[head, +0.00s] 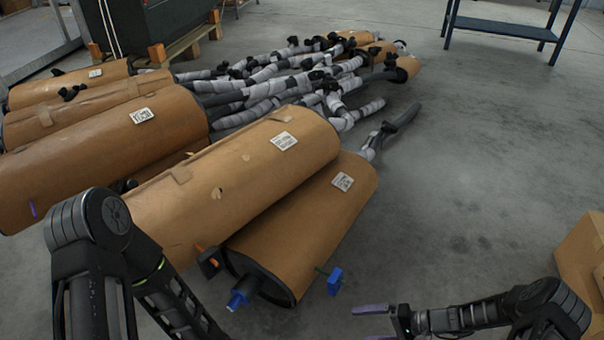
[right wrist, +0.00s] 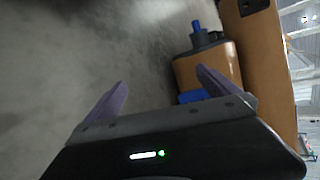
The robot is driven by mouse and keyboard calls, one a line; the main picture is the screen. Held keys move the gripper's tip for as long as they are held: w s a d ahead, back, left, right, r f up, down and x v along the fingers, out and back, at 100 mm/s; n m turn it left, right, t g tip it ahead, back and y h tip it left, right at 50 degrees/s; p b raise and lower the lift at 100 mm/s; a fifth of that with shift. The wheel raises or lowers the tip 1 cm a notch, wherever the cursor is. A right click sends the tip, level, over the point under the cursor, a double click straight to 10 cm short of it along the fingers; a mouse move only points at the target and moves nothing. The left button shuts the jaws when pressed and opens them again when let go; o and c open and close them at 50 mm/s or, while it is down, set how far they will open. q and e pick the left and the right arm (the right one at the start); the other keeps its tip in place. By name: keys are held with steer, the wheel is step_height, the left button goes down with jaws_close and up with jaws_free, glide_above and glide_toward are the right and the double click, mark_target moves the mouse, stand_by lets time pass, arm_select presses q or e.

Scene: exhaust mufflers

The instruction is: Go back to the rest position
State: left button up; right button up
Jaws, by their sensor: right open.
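My right gripper (head: 374,318) is at the bottom of the head view, its purple fingers pointing left. In the right wrist view its two fingers (right wrist: 162,77) stand wide apart with nothing between them. It is to the right of the nearest brown-wrapped muffler (head: 318,215), apart from it in the head view. That muffler has a blue end cap (head: 240,297) and a blue piece (head: 335,281) at its near end. My left arm comes in at the lower left, in front of the mufflers; its gripper is outside the picture.
Another muffler (head: 235,175) lies against the nearest one, and several more (head: 95,155) lie at the left with grey-wrapped pipes (head: 270,85). A cardboard box (head: 582,252) stands at the right edge. A dark table (head: 505,28) is at the back. The concrete floor between is clear.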

steer(key=s+f+g+h, duration=0.1)
steer(key=s+f+h, duration=0.1)
steer(key=s, duration=0.1)
steer(key=s+f+m+h, duration=0.1)
steer(key=s+f+h, duration=0.1)
steer(key=s, duration=0.2)
steer(key=s+a+f+m+g+h, duration=0.1)
steer(key=s+f+h, duration=0.1)
steer(key=s, duration=0.1)
steer(key=shift+s+f+g, duration=0.3)
steer(key=s+a+r+n+t+h, duration=0.25)
steer(key=a+r+n, duration=0.25)
steer(key=a+r, duration=0.6)
arm_select(q)
steer(key=s+d+r+p, duration=0.1)
steer(key=r+p, duration=1.7)
steer(key=s+r+p, duration=0.2)
steer(key=r+p, duration=1.6)
steer(key=r, duration=0.1)
steer(key=shift+s+d+m+g+h, duration=0.15)
steer(key=shift+d+m+g+h, duration=0.15)
steer(key=shift+d+g, duration=0.1)
arm_select(e)
steer(key=s+r, duration=0.2)
steer(key=r, duration=1.6)
steer(key=s+r+g, duration=0.1)
steer(key=r, duration=1.8)
steer(key=shift+s+d+r+n, duration=0.15)
steer(key=shift+s+d+n, duration=0.1)
steer(key=shift+s+n, duration=0.1)
